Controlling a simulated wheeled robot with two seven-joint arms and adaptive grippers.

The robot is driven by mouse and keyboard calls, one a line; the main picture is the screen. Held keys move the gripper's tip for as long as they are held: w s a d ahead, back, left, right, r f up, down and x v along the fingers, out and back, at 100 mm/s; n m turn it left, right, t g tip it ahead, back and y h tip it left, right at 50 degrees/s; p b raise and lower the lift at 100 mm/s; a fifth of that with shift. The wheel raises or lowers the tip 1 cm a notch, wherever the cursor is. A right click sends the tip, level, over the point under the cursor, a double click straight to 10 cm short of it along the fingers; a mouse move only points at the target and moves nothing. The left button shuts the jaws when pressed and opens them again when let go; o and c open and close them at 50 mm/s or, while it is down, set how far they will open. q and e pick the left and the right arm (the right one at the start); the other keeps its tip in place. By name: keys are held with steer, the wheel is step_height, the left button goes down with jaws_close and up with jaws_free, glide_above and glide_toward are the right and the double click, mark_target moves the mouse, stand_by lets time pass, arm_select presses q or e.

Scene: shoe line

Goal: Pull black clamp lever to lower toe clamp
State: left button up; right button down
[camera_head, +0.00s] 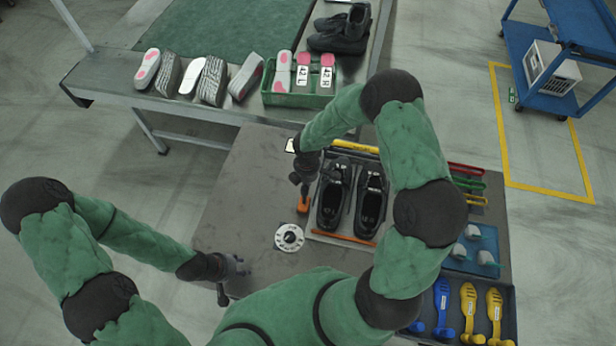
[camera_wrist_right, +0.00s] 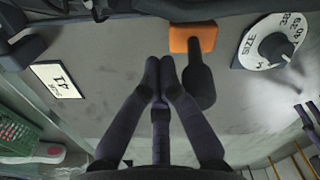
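The black clamp lever (camera_wrist_right: 198,88) shows in the right wrist view, with its round end pointing toward my wrist. It stands on an orange block (camera_wrist_right: 193,38), which also shows in the head view (camera_head: 304,206). My right gripper (camera_wrist_right: 160,65) has its two fingers together, just left of the lever in the wrist view, with nothing visible between them. I cannot tell if a finger touches the lever. In the head view this gripper (camera_head: 299,179) is just left of the black shoes (camera_head: 333,195). I cannot make out the toe clamp. My left gripper (camera_head: 234,270) is low over the table's left side; its fingers are unclear.
A white size dial (camera_head: 289,237) sits near the orange block. An orange bar (camera_head: 341,239) and a yellow bar (camera_head: 355,147) border the shoes. Blue and yellow shoe forms (camera_head: 468,310) lie in a tray at right. The table (camera_head: 238,205) is clear at left.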

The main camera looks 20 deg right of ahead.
mark_target(304, 190)
arm_select(q)
steer(key=shift+f+b, duration=0.7)
arm_select(e)
steer(key=shift+s+a, duration=0.65)
steer(key=shift+s, duration=0.2)
steer(key=shift+s+a, duration=0.6)
steer(key=shift+s, duration=0.25)
steer(key=shift+w+d, duration=0.1)
steer(key=shift+w, duration=0.1)
arm_select(q)
steer(key=shift+r, duration=0.15)
arm_select(e)
steer(key=shift+w+d, duration=0.4)
steer(key=shift+w, duration=0.1)
steer(key=shift+r+p, duration=3.9)
steer(key=shift+r, duration=0.7)
arm_select(q)
step_height(304, 190, up, 7)
steer(key=shift+r, duration=0.15)
arm_select(e)
steer(key=shift+f, duration=0.1)
